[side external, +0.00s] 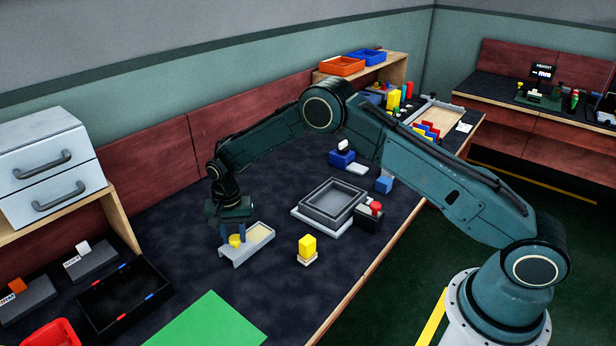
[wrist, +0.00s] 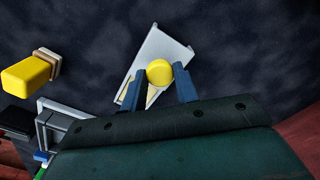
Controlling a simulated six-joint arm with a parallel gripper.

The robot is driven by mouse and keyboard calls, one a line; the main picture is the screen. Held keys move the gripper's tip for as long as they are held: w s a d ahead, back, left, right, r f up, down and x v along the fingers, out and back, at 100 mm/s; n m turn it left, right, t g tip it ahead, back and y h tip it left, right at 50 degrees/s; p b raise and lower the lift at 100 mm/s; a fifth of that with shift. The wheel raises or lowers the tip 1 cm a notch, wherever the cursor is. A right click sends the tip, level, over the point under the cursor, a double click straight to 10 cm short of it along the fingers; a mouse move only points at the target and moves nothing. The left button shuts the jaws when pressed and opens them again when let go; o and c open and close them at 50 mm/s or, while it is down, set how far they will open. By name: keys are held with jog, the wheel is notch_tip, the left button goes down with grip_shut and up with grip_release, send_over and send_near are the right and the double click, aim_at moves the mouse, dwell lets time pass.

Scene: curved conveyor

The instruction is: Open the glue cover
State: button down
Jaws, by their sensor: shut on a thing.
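A small light grey glue tray (side external: 240,257) stands on the dark table, with a cream surface showing in its right part. It also shows in the wrist view (wrist: 166,44) as a tilted grey shape with a cream strip near my fingers. A round yellow knob (side external: 235,241) is at the tray's left part. It shows in the wrist view (wrist: 159,72) between my two blue fingers. My gripper (wrist: 161,78) points down over the tray and is shut on the yellow knob. My fingers hide part of the tray, and I cannot tell where the cover's edges lie.
A yellow block (side external: 307,246) on a pale base stands right of the tray. A grey open box (side external: 318,216) and a red-button box (side external: 372,212) are beyond it. A green mat (side external: 208,322) lies in front, and a black tray (side external: 118,325) is at left.

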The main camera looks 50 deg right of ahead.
aim_at(234, 238)
jog(key=c, duration=1.1)
grip_release()
jog(key=shift+o, duration=0.2)
jog(key=shift+r, duration=0.15)
notch_tip(234, 238, up, 14)
jog(key=shift+f, duration=0.2)
jog(key=shift+r, duration=0.1)
